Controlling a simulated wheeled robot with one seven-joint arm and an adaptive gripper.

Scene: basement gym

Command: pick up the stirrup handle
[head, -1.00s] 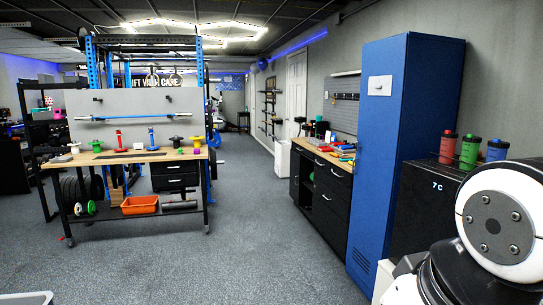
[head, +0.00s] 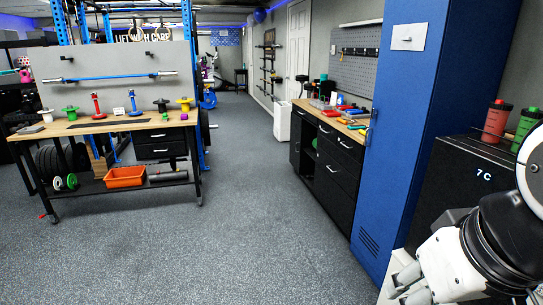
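I cannot make out a stirrup handle for certain in the head view. Several small coloured pieces stand on the wooden-topped workbench (head: 160,125) at the left, including a red upright one (head: 97,106), a blue upright one (head: 133,104), a green one (head: 70,113) and a yellow one (head: 184,103). They are too small to tell which, if any, is the handle. My white and black arm is at the lower right. Grey finger-like parts of my gripper (head: 405,281) show at its end, far from the workbench; their opening is unclear.
An orange bin (head: 125,177) sits on the workbench's lower shelf. Black cabinets (head: 330,172) with a cluttered wooden top stand at the right, beside a tall blue locker (head: 405,130). Red and green bottles stand on a black box (head: 450,195). The grey floor (head: 240,200) between is clear.

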